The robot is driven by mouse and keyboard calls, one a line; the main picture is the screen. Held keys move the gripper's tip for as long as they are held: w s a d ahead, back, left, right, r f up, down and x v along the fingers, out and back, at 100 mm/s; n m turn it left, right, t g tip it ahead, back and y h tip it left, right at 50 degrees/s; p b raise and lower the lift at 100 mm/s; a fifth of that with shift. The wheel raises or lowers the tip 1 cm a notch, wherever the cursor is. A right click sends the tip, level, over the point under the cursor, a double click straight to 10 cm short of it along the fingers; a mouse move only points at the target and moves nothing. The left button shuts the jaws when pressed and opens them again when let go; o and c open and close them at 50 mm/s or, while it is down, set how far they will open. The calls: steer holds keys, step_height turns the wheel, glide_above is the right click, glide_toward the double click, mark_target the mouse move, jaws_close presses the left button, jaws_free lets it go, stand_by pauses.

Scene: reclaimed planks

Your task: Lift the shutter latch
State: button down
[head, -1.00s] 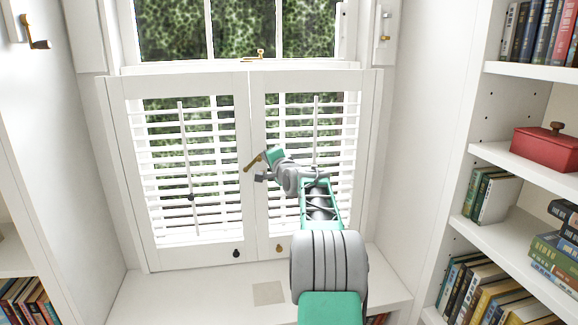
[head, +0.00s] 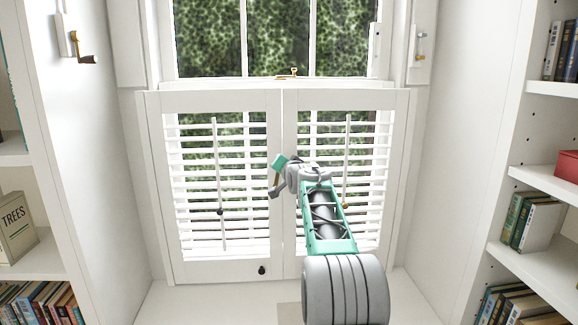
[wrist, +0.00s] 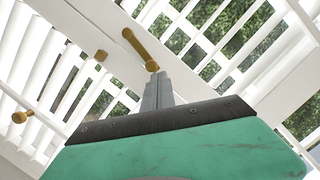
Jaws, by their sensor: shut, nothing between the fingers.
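The shutter latch, a slim brass bar (head: 277,180), sits at the meeting stiles of the two white shutters (head: 213,97). In the wrist view the brass bar (wrist: 138,47) lies aslant on a white stile, with its near end just beyond my fingertips. My gripper (head: 280,161) is at the latch in the head view, its green body covering part of it. In the wrist view the grey fingers of my gripper (wrist: 156,84) are together and empty. Whether they touch the bar I cannot tell. Both shutters look closed.
A black knob (head: 262,270) is low on the left shutter. Tilt rods (head: 217,170) run down the louvres. A brass sash catch (head: 287,73) sits above. Bookshelves (head: 545,180) stand at right and left, and a brass crank (head: 85,58) is on the left wall.

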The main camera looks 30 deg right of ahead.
steer(key=d+r+p, duration=0.1)
steer(key=s+d+r+p, duration=0.1)
steer(key=r, duration=0.1)
steer(key=shift+d+r, duration=0.1)
steer(key=shift+r, duration=0.05)
steer(key=b+v, duration=0.3)
steer(key=v, duration=0.7)
steer(key=shift+d+f+b, duration=0.15)
steer(key=shift+f+b, duration=0.15)
steer(key=shift+b, duration=0.05)
steer(key=shift+s, duration=0.1)
